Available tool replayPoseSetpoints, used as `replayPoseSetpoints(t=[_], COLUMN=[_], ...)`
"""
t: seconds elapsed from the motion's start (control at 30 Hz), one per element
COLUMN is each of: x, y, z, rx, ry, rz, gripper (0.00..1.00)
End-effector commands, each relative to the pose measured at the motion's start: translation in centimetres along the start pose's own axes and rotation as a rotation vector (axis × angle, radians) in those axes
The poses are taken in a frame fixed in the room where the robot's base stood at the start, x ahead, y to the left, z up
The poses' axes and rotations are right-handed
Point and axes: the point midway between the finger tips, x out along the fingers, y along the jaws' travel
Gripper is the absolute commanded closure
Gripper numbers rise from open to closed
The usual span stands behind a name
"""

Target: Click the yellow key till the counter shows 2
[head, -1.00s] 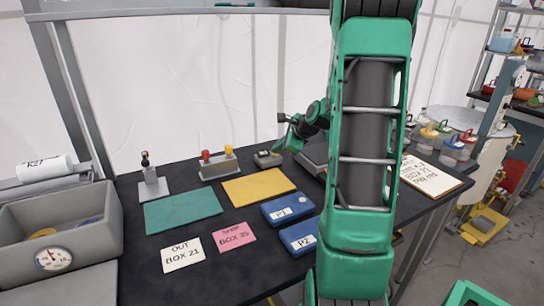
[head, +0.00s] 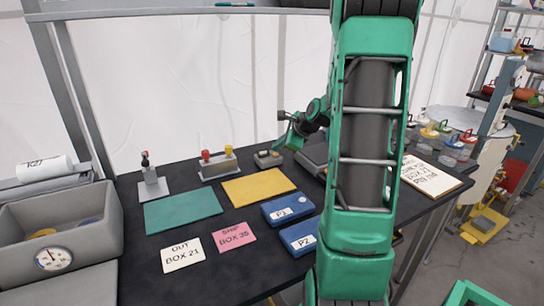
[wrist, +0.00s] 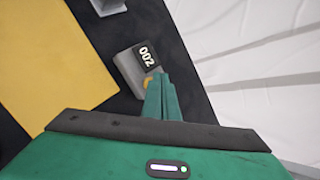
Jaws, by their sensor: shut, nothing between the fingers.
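The counter box (head: 267,159) is a small grey block at the back of the dark table. In the wrist view its dark display (wrist: 146,55) reads 002. The yellow key (wrist: 148,83) shows as a small orange-yellow patch beside the display, partly hidden by my fingers. My gripper (wrist: 158,78) is shut and empty, its green fingertips over or right beside the key; I cannot tell whether they touch it. In the head view my gripper (head: 279,144) is just above the counter box.
A yellow mat (head: 258,186) and a green mat (head: 183,210) lie in front. A grey block with red and yellow knobs (head: 218,163) stands left of the counter box. Blue boxes P1 (head: 287,209) and P2 (head: 300,237) lie nearer.

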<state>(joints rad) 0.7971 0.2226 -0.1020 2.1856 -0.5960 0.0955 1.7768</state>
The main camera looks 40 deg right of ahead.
Motion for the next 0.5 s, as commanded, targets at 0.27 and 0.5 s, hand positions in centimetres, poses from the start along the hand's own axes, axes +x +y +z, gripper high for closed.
replayPoseSetpoints(t=[0.27,0.5], x=[-0.45,-0.68], y=[-0.33,-0.53], z=[0.33,0.52], rx=[0.0,-0.001], ry=[0.0,-0.001], rz=[0.0,-0.002], gripper=[1.0,1.0])
